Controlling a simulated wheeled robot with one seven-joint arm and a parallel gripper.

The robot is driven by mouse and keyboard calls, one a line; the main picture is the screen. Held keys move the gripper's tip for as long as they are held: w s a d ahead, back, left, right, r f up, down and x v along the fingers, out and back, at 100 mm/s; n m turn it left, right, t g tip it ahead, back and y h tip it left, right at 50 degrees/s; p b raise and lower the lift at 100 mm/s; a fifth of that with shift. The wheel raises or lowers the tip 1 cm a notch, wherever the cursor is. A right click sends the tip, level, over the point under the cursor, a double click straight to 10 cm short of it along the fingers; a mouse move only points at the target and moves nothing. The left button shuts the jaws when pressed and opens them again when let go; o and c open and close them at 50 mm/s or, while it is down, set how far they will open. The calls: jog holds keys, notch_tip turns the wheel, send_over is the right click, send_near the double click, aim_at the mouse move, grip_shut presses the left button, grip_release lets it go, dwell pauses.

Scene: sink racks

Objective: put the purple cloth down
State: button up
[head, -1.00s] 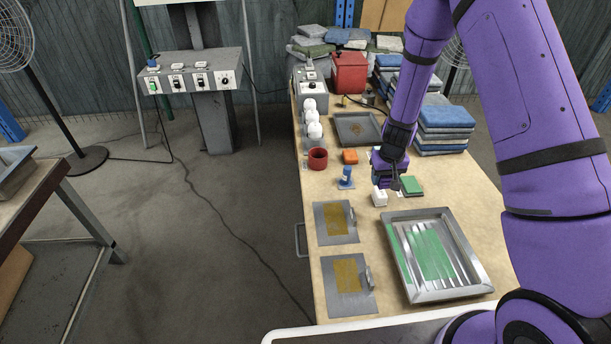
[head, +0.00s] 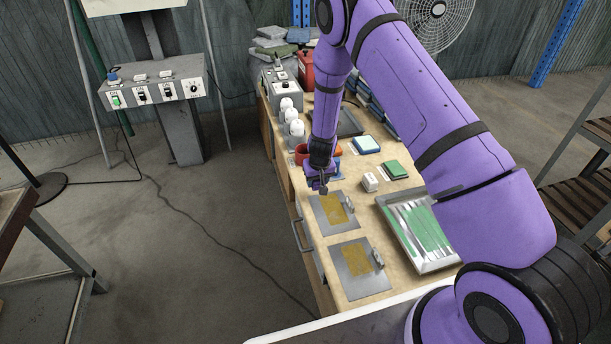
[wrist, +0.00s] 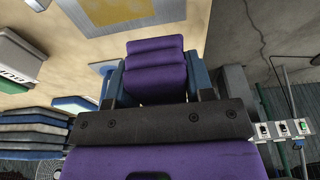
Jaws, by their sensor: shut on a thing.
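My gripper (head: 322,186) is over the left edge of the workbench, near the upper flat metal plate (head: 320,222) with its yellow mesh. In the wrist view my gripper (wrist: 155,85) is shut on the purple cloth (wrist: 154,66), which looks folded into a thick pad. The cloth sits between the two blue-grey fingers. In the head view I cannot tell the cloth apart from my purple hand. The wrist view does not show the cloth touching the bench.
A metal tray (head: 437,269) with green strips lies on the right of the workbench (head: 340,182). A white block (head: 370,182), a green pad (head: 394,169) and a red mug (head: 300,152) stand nearby. A second mesh plate (head: 352,289) lies in front.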

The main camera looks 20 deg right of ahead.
jog(key=w, duration=0.2)
jog(key=w+a, duration=0.1)
jog(key=w, duration=0.5)
jog(key=shift+a+f, duration=0.15)
jog(key=shift+f, duration=2)
jog(key=shift+f, duration=0.55)
jog(key=o, duration=1.2)
